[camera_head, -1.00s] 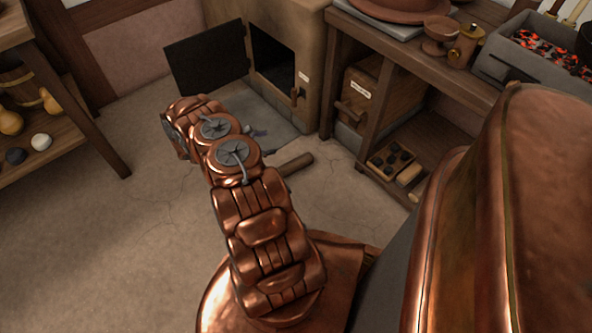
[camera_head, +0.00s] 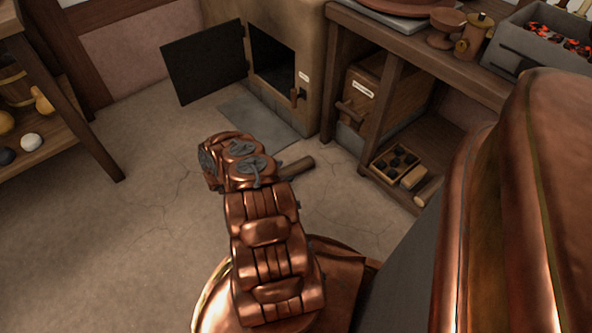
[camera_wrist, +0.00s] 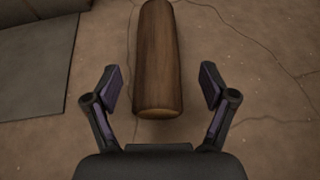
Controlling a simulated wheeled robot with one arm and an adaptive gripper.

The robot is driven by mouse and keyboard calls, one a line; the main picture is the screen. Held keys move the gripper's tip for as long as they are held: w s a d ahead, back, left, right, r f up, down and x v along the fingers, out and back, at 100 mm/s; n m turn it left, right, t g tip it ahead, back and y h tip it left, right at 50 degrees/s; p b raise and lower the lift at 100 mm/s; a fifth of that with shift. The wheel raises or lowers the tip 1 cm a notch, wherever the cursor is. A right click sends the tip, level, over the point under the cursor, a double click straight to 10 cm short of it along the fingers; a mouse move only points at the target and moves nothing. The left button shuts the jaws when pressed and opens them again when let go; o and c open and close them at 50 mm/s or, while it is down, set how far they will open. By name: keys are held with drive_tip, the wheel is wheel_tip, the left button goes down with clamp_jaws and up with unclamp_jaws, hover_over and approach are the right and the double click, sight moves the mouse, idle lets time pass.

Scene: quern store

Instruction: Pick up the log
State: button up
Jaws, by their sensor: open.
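The log (camera_wrist: 159,62) is a brown wooden cylinder lying on the floor. In the wrist view it runs away from me, with its pale cut end nearest. My gripper (camera_wrist: 163,88) is open, and its two fingers stand to either side of the log's near end, with a gap on both sides. I cannot tell how high the fingers are above the floor. In the head view only one end of the log (camera_head: 297,167) shows to the right of my arm. My arm hides the rest of it, and the fingers are hidden there too.
A stove (camera_head: 312,60) stands at the back with its dark door (camera_head: 205,63) open, above a grey hearth slab (camera_head: 240,112). A workbench (camera_head: 420,45) with a small tray (camera_head: 378,163) beneath is at right. Shelves (camera_head: 75,125) stand at left. Floor around the log is clear.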

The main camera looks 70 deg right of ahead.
sight(292, 169)
drive_tip(key=shift+b+x, duration=0.85)
drive_tip(key=shift+x, duration=1.3)
drive_tip(key=shift+w+d+r, duration=0.1)
drive_tip(key=shift+r, duration=0.05)
drive_tip(key=c, duration=1.5)
drive_tip(key=shift+o, duration=0.2)
drive_tip(key=shift+r, duration=0.1)
